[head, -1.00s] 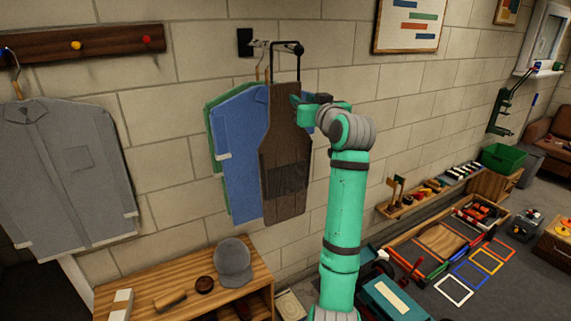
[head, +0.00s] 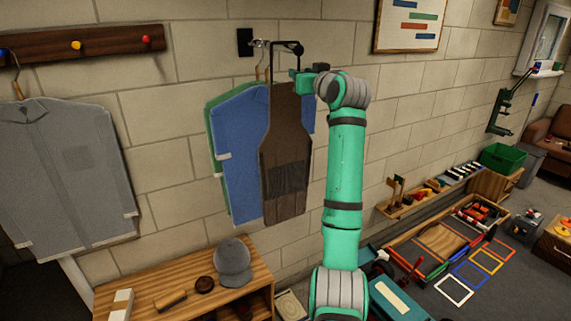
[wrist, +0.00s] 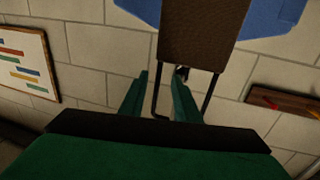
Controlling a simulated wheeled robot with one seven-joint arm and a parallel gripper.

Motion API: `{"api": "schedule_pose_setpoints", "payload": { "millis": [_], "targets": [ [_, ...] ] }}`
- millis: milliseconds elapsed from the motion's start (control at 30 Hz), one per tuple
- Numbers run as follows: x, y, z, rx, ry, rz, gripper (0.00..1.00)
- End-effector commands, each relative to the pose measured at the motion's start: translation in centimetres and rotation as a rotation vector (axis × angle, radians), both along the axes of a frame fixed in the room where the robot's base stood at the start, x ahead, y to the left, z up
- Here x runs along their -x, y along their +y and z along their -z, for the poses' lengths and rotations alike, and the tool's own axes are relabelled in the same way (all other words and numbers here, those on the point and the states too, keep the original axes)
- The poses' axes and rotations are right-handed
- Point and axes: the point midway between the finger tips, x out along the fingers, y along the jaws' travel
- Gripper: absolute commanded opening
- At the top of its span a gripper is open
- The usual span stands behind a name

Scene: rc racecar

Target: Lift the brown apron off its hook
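The brown apron (head: 285,150) hangs by its black neck loop (head: 299,62) from a black wall hook (head: 292,46). Blue and green garments hang behind it. My gripper (head: 297,76) is at the top edge of the apron's bib, at the right side of the neck loop. In the wrist view the apron (wrist: 200,35) fills the top, with the loop (wrist: 212,88) hanging down in the picture. My gripper (wrist: 161,78) is open there, and one side of the loop shows between its fingers. I cannot tell if the fingers touch it.
The blue garment (head: 240,150) hangs close behind the apron. A grey jacket (head: 65,180) hangs at the left under a peg rail (head: 90,44). A wooden bench (head: 190,310) with a grey cap (head: 234,262) stands below.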

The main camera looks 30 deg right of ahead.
Motion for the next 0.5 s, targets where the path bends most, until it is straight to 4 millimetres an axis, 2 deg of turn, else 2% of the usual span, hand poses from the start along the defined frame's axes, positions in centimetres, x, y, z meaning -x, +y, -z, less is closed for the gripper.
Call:
{"api": "schedule_pose_setpoints", "payload": {
  "millis": [233,500],
  "targets": [
    [-2.9,-0.8,-0.1,-0.002,0.002,-0.002,0.3],
    [-3.7,-1.0,0.0,-0.002,0.001,-0.001,0.3]
  ]
}}
